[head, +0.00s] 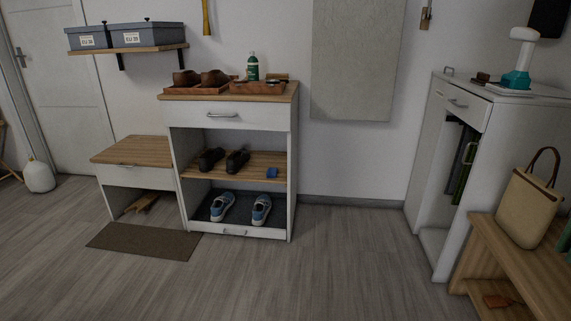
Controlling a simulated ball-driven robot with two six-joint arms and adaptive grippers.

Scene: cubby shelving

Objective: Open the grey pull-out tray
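The dark grey tray (240,217) forms the bottom level of the white shoe cabinet (292,190) in the head view. Its low white front with a small handle (234,233) is about flush with the cabinet front, so it looks pushed in. A pair of blue sneakers (222,206) stands on the tray. Neither of my grippers is in view, and nothing touches the tray handle.
A wooden shelf (259,165) above holds dark shoes and a blue item. A low bench (133,152) and brown mat (143,241) are left of the cabinet. Floor (330,265) in front is clear. A white cabinet (440,180) and wooden bench stand right.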

